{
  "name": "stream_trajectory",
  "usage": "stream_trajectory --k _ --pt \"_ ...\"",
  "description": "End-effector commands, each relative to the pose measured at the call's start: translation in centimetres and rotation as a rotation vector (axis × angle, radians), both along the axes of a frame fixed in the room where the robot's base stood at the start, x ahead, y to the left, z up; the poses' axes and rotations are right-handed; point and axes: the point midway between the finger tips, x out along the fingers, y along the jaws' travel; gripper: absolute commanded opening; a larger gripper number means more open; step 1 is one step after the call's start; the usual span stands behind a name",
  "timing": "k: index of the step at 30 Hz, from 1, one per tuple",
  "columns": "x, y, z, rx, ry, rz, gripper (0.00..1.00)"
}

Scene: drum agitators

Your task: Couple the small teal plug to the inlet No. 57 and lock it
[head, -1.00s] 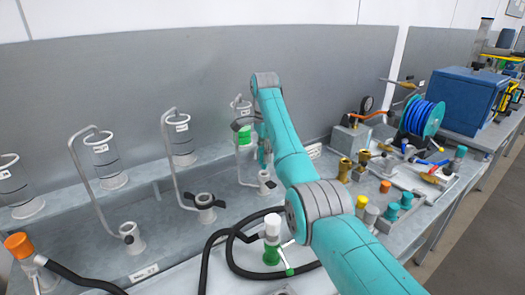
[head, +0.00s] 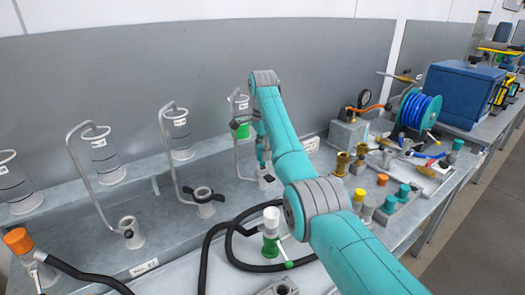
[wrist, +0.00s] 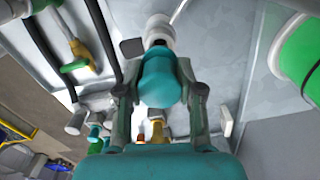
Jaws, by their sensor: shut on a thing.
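The small teal plug (wrist: 160,78) sits between the fingers of my gripper (wrist: 160,95), which is shut on it. In the wrist view its far end meets a pale round inlet (wrist: 157,32) with a dark lever at its side. I cannot tell whether it is fully seated or only touching. In the head view my gripper (head: 263,160) is low over the rightmost inlet (head: 266,182), beside the jar with green contents (head: 240,130). My arm hides part of this spot. The label there is too small to read.
Other inlets (head: 131,232) (head: 204,203) with bent pipes stand to the left. A green-and-white fitting (head: 271,235) on a black hose (head: 215,240) stands in front. Several capped fittings (head: 403,192) and a blue hose reel (head: 420,110) are at right.

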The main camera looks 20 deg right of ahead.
Motion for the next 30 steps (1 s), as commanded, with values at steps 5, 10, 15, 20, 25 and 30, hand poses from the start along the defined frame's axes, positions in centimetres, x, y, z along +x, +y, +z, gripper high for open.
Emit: stream_trajectory --k 5,10,15,20,25,30 --pt "0.0 0.1 -0.2 0.0 0.0 0.0 0.05" --pt "0.0 0.1 -0.2 0.0 0.0 0.0 0.05" --pt "0.0 0.1 -0.3 0.0 0.0 0.0 0.05" --pt "0.0 0.1 -0.7 0.0 0.0 0.0 0.05" --pt "0.0 0.1 -1.2 0.0 0.0 0.0 0.05" --pt "0.0 0.1 -1.8 0.0 0.0 0.0 0.05"
